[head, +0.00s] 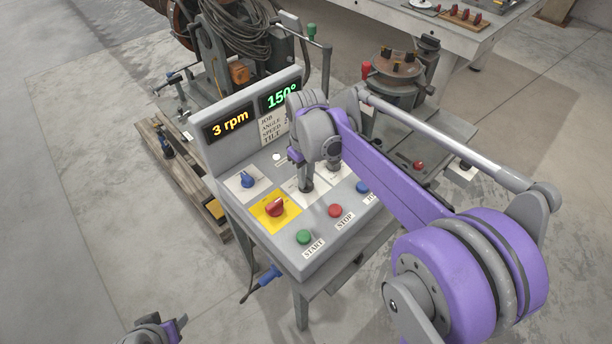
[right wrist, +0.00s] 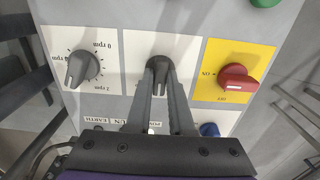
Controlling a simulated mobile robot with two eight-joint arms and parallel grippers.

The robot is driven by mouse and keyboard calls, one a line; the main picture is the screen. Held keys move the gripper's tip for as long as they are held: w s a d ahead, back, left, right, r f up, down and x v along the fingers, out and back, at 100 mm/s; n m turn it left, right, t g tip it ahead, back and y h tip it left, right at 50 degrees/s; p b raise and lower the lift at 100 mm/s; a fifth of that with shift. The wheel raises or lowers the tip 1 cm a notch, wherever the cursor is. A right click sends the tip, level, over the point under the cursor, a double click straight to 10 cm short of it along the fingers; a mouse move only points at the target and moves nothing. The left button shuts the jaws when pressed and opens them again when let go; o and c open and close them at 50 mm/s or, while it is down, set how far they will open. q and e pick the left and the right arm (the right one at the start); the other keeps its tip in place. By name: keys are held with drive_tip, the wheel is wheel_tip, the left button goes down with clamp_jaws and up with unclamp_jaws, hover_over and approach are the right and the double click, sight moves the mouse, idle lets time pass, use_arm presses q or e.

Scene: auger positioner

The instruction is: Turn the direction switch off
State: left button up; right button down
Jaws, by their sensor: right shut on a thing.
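The control panel (head: 312,224) stands in the middle of the head view. My right gripper (head: 306,188) points down at it and is shut on a dark grey switch knob (right wrist: 158,67) on a middle white plate (right wrist: 191,50). The fingers (right wrist: 160,98) lie along both sides of this knob in the right wrist view. The gripper hides most of the plate's markings, so I cannot read the switch's position or confirm its label. My left gripper (head: 160,330) is partly in view at the bottom left of the head view, away from the panel; its jaws are unclear.
A red knob (head: 275,208) on a yellow plate and a blue knob (head: 247,181) sit left of my right gripper. A grey rpm knob (right wrist: 84,67) is beside the held one. Green (head: 303,237) and red (head: 335,211) buttons line the front. Displays read 3 rpm and 150°.

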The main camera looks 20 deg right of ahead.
idle(0.3)
drive_tip(key=c, duration=0.8)
unclamp_jaws()
wheel_tip(320, 180, up, 11)
drive_tip(key=shift+p, duration=0.4)
drive_tip(key=shift+s+f, duration=0.1)
drive_tip(key=shift+f, duration=0.05)
